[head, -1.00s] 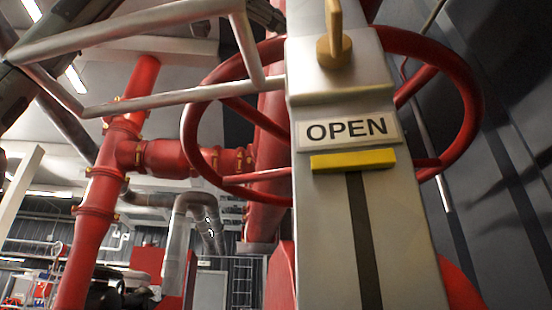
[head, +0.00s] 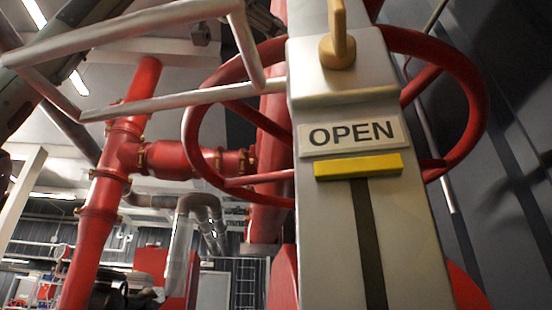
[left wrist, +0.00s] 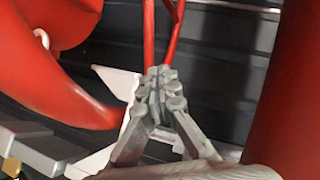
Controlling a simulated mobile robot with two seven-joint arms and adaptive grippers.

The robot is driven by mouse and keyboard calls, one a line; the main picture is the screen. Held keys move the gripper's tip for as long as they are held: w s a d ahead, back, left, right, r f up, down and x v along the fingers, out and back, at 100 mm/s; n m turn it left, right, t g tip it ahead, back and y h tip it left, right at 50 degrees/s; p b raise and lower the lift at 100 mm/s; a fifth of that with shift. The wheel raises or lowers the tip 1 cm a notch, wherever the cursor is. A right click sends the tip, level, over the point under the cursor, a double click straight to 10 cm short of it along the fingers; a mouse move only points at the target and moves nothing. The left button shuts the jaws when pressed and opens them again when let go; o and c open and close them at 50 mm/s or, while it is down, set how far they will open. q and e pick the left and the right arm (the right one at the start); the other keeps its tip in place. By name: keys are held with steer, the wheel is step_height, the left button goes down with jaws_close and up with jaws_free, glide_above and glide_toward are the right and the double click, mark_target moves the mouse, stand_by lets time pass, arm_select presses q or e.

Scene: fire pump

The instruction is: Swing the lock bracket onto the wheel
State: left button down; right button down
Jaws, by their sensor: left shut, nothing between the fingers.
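The lock bracket (head: 165,22) is a pale metal tube frame on the left of the grey post (head: 345,230) in the head view. It reaches left from the post, and its lower bar crosses in front of the red wheel (head: 188,130). The wheel stands upright around the post. My left gripper (left wrist: 160,78) shows in the left wrist view, its fingertips together and empty. Red pipework or wheel parts lie around it there; I cannot tell if it touches anything. In the head view I cannot clearly make out its fingers. My right gripper is not in view.
An OPEN sign (head: 350,135) and a yellow bar (head: 358,165) are on the post, with a tan knob (head: 338,48) above. A red pipe (head: 105,190) with a side branch stands left. A dark wall (head: 515,150) is close on the right.

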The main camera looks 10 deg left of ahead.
arm_select(q)
steer(key=v, duration=1.1)
steer(key=shift+s+a, duration=0.15)
steer(key=shift+a, duration=0.1)
